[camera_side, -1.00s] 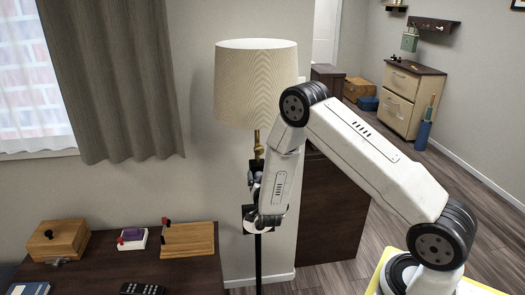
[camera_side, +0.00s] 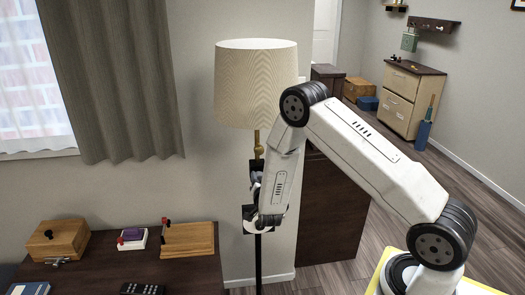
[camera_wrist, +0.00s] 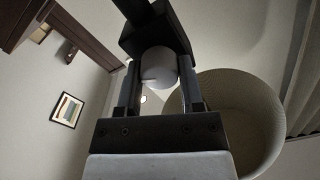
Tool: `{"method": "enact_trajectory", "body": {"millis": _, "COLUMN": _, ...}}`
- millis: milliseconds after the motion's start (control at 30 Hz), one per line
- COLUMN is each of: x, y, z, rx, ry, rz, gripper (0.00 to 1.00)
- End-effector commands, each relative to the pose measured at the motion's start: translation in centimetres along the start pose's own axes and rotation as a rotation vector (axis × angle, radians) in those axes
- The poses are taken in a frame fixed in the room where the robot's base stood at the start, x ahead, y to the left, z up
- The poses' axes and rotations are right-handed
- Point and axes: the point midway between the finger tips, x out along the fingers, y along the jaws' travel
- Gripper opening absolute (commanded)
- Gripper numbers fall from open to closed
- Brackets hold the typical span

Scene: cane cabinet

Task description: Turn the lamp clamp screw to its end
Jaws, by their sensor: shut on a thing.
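The floor lamp has a cream shade (camera_side: 255,85), a brass neck (camera_side: 258,140) and a black pole (camera_side: 258,268). In the wrist view the pale rounded clamp screw knob (camera_wrist: 158,64) sits against the black clamp block (camera_wrist: 152,32). My gripper (camera_wrist: 159,75) is shut on this knob, with one finger on each side of it. In the side view my gripper (camera_side: 255,185) is at the pole below the shade, largely hidden by my arm. The screw's thread and its depth in the clamp are not visible.
A dark desk (camera_side: 110,272) at lower left bears a wooden box (camera_side: 58,240), a wooden board (camera_side: 187,239) and a black remote (camera_side: 142,289). A dark cabinet (camera_side: 333,215) stands right of the pole. The shade (camera_wrist: 235,115) is close to my gripper in the wrist view.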

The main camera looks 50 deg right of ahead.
Motion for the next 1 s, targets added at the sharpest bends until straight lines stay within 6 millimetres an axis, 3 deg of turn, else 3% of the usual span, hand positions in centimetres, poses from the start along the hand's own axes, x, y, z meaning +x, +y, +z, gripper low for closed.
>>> {"method": "enact_trajectory", "body": {"millis": 700, "x": -0.03, "y": 0.18, "z": 0.02, "rx": 0.511, "ry": 0.001, "rz": 0.0, "gripper": 0.0}}
{"method": "enact_trajectory", "body": {"millis": 1000, "x": -0.03, "y": 0.22, "z": 0.04, "rx": 0.629, "ry": 0.001, "rz": 0.0, "gripper": 0.0}}
